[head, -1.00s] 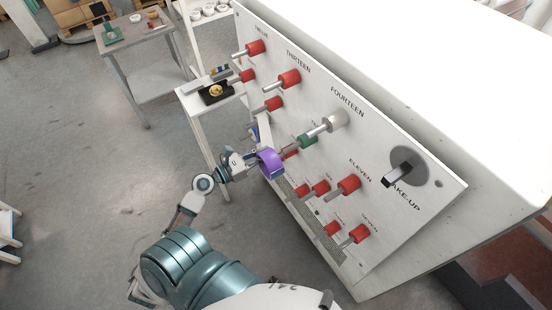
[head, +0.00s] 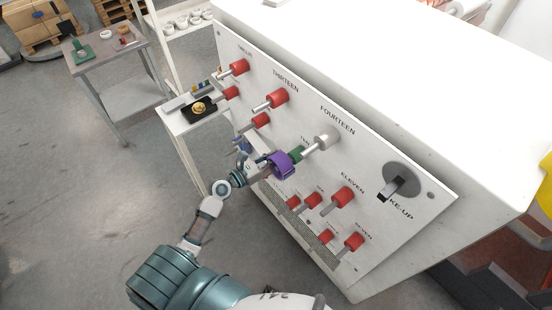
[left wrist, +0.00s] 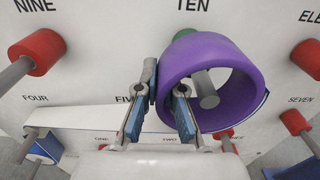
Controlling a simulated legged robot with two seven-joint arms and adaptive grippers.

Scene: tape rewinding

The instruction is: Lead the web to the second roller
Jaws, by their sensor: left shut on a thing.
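My left gripper (head: 267,170) is shut on the wall of a purple ring (head: 285,164). In the left wrist view the two fingers (left wrist: 162,108) pinch the left side of the purple ring (left wrist: 240,75). The metal pin (left wrist: 206,92) of the green roller under TEN shows through the ring's opening; I cannot tell whether the ring is around it. In the head view part of the green roller (head: 295,153) shows behind the ring. A pale strip, perhaps the web (left wrist: 85,117), runs from the left toward the fingers, which hide its end. My right gripper is not in view.
Red rollers with metal pins stick out of the white panel, such as ELEVEN (head: 342,197) and THIRTEEN (head: 277,98). A pale roller (head: 326,137) is under FOURTEEN. A black make-up handle (head: 395,187) stands at right. A small side table (head: 190,117) is at left.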

